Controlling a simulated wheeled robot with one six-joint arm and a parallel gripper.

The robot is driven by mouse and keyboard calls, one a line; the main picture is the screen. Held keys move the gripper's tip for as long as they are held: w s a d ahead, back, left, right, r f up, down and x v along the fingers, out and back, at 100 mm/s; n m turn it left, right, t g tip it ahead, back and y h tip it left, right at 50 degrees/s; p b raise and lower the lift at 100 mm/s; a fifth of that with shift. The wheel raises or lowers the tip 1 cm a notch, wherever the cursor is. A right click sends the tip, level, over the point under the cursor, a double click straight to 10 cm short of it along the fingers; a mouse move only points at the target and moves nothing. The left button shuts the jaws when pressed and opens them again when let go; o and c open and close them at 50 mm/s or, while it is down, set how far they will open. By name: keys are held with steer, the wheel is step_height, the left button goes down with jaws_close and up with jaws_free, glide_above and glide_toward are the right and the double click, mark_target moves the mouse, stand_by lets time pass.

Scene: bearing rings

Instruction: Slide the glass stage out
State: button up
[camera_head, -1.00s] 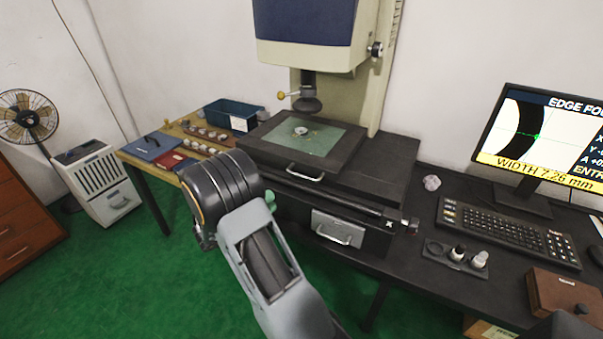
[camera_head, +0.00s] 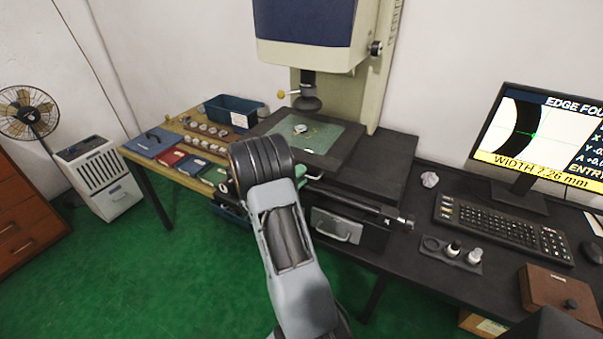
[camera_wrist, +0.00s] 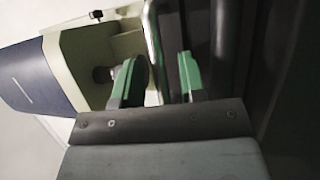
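The glass stage is a dark frame (camera_head: 345,152) with a greenish glass plate (camera_head: 322,142), under the lens of the measuring machine. A small metal ring (camera_head: 300,129) lies on the glass. My arm hides the stage's front left part and most of its front handle in the head view. In the wrist view, my gripper (camera_wrist: 158,78) has its two green fingers apart. A curved metal bar (camera_wrist: 153,40), which looks like the stage handle, passes between them, closer to the left finger. I cannot tell whether either finger touches it.
A lower drawer with a metal handle (camera_head: 333,233) and a dark horizontal rod (camera_head: 365,205) are just below the stage. A wooden side table (camera_head: 186,117) with rings and small cases is left. A keyboard (camera_head: 505,228) and monitor stand right. Green floor in front is clear.

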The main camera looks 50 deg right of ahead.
steer(key=shift+s+d, duration=0.1)
steer(key=shift+d, duration=0.25)
jaws_close()
stand_by(0.4)
